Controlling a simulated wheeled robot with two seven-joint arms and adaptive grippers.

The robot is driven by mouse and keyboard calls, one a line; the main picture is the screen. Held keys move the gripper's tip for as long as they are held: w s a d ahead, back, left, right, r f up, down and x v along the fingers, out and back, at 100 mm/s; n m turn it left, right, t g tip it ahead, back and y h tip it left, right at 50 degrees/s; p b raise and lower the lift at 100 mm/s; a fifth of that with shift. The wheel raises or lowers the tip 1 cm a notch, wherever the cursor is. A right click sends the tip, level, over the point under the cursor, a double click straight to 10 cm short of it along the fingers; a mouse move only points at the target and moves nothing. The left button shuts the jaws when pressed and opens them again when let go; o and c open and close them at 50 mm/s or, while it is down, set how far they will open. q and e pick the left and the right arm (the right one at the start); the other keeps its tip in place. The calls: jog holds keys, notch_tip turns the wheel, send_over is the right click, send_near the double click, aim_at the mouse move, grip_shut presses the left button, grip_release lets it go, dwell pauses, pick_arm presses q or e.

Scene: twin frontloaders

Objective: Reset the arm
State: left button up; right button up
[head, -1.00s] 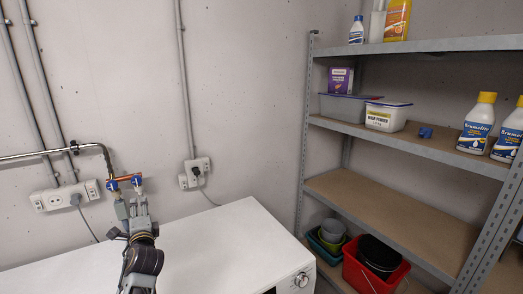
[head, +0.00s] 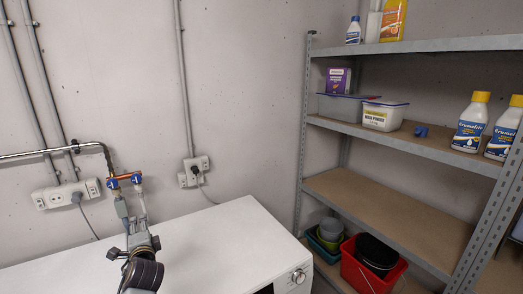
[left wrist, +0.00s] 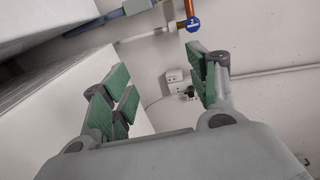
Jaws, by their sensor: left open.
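My left gripper (head: 138,233) is above the white front-loader's top, near the wall, open and empty. Its green-padded fingers stand wide apart in the left wrist view (left wrist: 163,90). The copper pipe piece with two blue valve handles (head: 125,180) is on the wall just beyond it. A blue handle (left wrist: 193,24) also shows at the top of the left wrist view, apart from the fingers. Grey hoses (head: 122,207) hang from the valves. My right gripper is in neither view.
The white machine top (head: 215,235) is clear beside my arm. Wall sockets (head: 195,172) and pipes are behind. A metal shelf (head: 400,142) on the right holds bottles (head: 470,125), a tub (head: 384,115) and a small blue object (head: 421,131). A red bucket (head: 362,272) is below.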

pick_arm(q)
jog(key=s+d+f+n+g+h, duration=0.1)
jog(key=s+d+f+n, duration=0.1)
jog(key=s+f, duration=0.2)
jog(key=s+d+f+n+g+h, duration=0.2)
jog(key=s+d+f, duration=0.1)
jog(key=s+f, duration=0.2)
jog(key=s+d+f+n+g+h, duration=0.1)
jog(key=s+d+f+g, duration=0.1)
jog(key=s+f, duration=0.3)
jog(key=shift+d+f+n+h, duration=0.25)
jog(key=shift+d+n+h, duration=0.05)
jog(key=shift+d+n, duration=0.1)
jog(key=s+d+f+n+g+h, duration=0.25)
jog(key=s+d, duration=0.25)
jog(key=s, duration=0.3)
jog(key=s+d+f+n+g+h, duration=0.1)
jog(key=s+d+f+g+h, duration=0.2)
jog(key=s, duration=0.5)
jog(key=s+f+g+y, duration=0.1)
jog(key=s+f+y, duration=0.15)
jog(key=f, duration=3.15)
jog(key=s+a+f+g, duration=0.1)
jog(key=s+a+f, duration=0.2)
jog(key=s+f, duration=1.6)
jog(key=s, duration=0.3)
jog(key=shift+s+h, duration=0.35)
jog(key=shift+h, duration=0.05)
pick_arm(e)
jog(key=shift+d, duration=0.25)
